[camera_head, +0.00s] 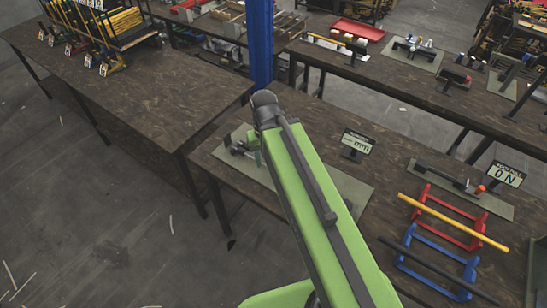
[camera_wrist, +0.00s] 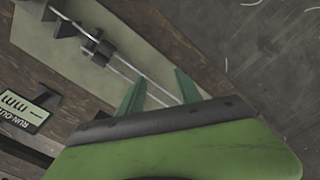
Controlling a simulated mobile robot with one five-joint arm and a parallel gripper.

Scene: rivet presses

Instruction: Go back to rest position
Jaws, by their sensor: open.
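My green arm reaches up the middle of the head view. Past the fingers, a dark device with thin rods (camera_wrist: 98,48) sits on a grey-green mat (camera_wrist: 62,48) on the brown table. In the head view my gripper (camera_head: 254,148) is mostly hidden behind the end of my arm, over the table near the same mat (camera_head: 352,192). I cannot tell whether the fingers touch the device.
A small display sign (camera_head: 357,142) stands right of my arm, and another sign reading "ON" (camera_head: 506,174) is farther right. A red stand (camera_head: 450,217) and a blue stand (camera_head: 437,265) hold bars at the right. A blue post (camera_head: 261,45) rises behind my arm. Open floor (camera_head: 95,215) lies left.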

